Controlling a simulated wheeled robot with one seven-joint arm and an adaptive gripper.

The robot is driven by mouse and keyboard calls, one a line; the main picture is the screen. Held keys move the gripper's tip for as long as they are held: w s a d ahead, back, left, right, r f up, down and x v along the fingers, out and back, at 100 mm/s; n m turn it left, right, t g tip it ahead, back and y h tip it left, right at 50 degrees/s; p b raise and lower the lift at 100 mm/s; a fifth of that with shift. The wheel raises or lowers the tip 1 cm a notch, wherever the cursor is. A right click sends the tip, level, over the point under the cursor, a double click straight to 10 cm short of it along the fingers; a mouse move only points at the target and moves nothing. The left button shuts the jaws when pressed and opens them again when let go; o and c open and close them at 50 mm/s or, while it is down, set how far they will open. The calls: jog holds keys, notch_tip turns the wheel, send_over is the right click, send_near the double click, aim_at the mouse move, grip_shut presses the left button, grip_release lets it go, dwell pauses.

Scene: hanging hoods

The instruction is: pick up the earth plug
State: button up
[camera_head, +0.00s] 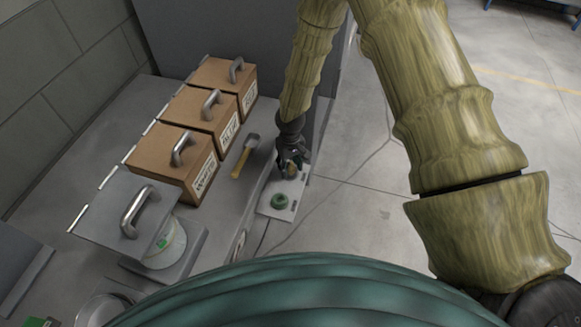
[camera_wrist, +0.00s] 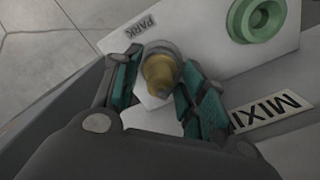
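The earth plug, a brass-coloured body with a greyish collar, shows in the wrist view (camera_wrist: 158,75) beside the "PARK" label on a white plate (camera_wrist: 205,42). In the head view the plug (camera_head: 291,174) is a small brown shape partly hidden by my gripper. My gripper (camera_wrist: 160,72) has its two teal-padded fingers on either side of the plug. They stand apart, with narrow gaps to the brass body; contact at the collar is hard to judge. In the head view my gripper (camera_head: 290,163) reaches down over the plate (camera_head: 268,208).
A green ring-shaped socket (camera_wrist: 262,18) is on the same plate. A "MIXI" label (camera_wrist: 270,112) lies nearby. Brown boxes with handles (camera_head: 175,160), a yellow-handled scoop (camera_head: 243,160) and a grey hood (camera_head: 125,205) are to the left. Open floor (camera_head: 350,200) lies right.

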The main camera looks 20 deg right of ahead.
aim_at(291, 164)
grip_shut()
jog(key=shift+r, duration=0.1)
jog(key=shift+r+b, duration=0.5)
jog(key=shift+r, duration=0.35)
jog(key=shift+s+r+b, duration=0.25)
jog(key=shift+r+b, duration=0.15)
jog(key=shift+r, duration=0.4)
jog(key=s+r+b, duration=0.2)
jog(key=s+b, duration=0.2)
jog(key=s, duration=1.1)
jog(key=shift+s+d+r+p, duration=0.15)
jog(key=shift+r+p, duration=1)
jog(key=shift+p, duration=0.05)
jog(key=shift+s+d+r+p, duration=0.1)
jog(key=shift+s+r+p, duration=0.05)
jog(key=shift+r+p, duration=1)
jog(key=shift+w, duration=0.15)
